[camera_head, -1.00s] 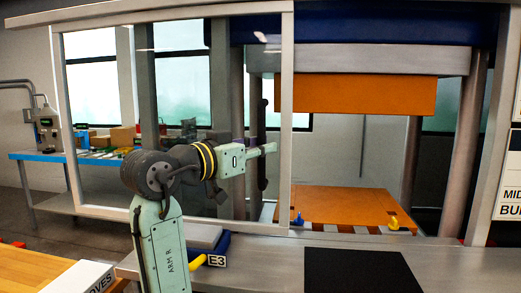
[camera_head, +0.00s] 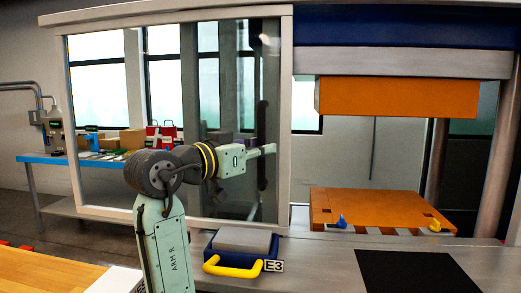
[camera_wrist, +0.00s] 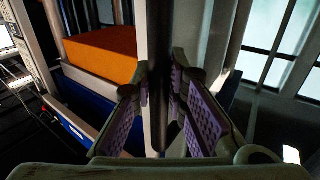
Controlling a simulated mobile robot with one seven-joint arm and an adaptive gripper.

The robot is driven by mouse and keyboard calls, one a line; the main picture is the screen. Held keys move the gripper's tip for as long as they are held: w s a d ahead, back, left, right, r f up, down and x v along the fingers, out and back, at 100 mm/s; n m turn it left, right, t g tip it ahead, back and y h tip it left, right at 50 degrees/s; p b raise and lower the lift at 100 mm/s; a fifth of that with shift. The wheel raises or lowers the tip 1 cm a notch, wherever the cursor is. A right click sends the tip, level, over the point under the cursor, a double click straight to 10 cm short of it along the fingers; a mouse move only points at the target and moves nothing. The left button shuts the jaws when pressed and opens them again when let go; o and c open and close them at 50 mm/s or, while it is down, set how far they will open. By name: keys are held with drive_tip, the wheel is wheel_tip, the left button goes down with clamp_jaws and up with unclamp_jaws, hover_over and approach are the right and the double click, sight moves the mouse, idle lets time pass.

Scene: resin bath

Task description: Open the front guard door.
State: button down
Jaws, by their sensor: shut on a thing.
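The front guard door is a light-framed clear panel (camera_head: 285,100) at the left and middle of the head view. To its right the press opening is uncovered. A dark upright handle bar (camera_head: 262,110) runs near the door's right frame post. My gripper (camera_head: 268,150) is at the bar, level with its middle. In the wrist view the dark bar (camera_wrist: 158,60) stands between the purple-padded fingers of my gripper (camera_wrist: 160,105), and they are shut on it. The exact contact is partly hidden by the bar.
Behind the opening are an orange upper block (camera_head: 410,97) and an orange lower plate (camera_head: 375,207). A blue case with a yellow handle (camera_head: 235,260), beside an E3 label, sits on the ledge below my arm. A black mat (camera_head: 415,275) lies at right. A blue-topped bench (camera_head: 40,159) stands behind at left.

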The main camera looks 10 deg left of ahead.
drive_tip(key=shift+r, duration=0.15)
drive_tip(key=c, duration=1.6)
unclamp_jaws()
drive_tip(key=shift+o, duration=0.2)
drive_tip(key=v, duration=1.2)
drive_tip(key=shift+a, duration=0.1)
